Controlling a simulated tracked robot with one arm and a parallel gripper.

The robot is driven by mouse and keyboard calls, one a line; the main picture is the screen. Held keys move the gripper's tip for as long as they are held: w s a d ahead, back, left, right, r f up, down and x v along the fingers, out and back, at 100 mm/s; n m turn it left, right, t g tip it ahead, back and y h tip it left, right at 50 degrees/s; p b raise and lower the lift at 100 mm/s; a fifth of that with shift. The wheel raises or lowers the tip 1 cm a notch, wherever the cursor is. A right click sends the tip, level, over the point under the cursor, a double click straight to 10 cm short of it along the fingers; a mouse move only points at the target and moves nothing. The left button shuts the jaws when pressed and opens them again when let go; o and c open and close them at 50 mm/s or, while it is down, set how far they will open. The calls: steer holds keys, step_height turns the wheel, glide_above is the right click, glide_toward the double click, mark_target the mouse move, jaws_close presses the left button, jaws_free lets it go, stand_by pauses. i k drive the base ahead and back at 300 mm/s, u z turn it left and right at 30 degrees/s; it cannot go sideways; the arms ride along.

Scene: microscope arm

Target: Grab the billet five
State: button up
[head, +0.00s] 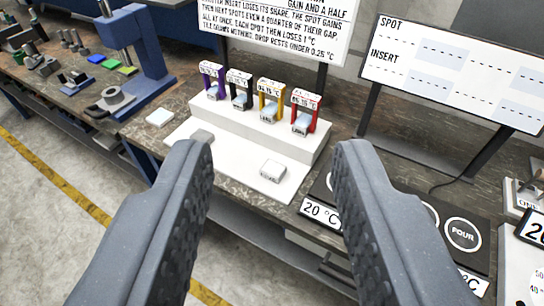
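My gripper (275,152) is open, with its two dark grey fingers wide apart and nothing between them. Two small pale metal blocks lie on a white board on the bench. One block (273,171) shows in the gap between the fingers, beyond the fingertips. The other block (202,137) lies further left, next to the left fingertip. I cannot read a number on either, so I cannot tell which is billet five. No contact with my gripper shows.
A white step (258,128) carries purple, black, yellow and red holders behind the blocks. A plate with numbered round spots (462,234) is at right, partly hidden by the right finger. A blue press (135,50) and two sign boards stand behind.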

mark_target(273, 169)
steer(key=u, duration=0.15)
steer(key=i, duration=0.25)
steer(key=z, duration=2.05)
steer(key=k, duration=1.15)
steer(key=u, duration=1)
steer(key=i, duration=0.9)
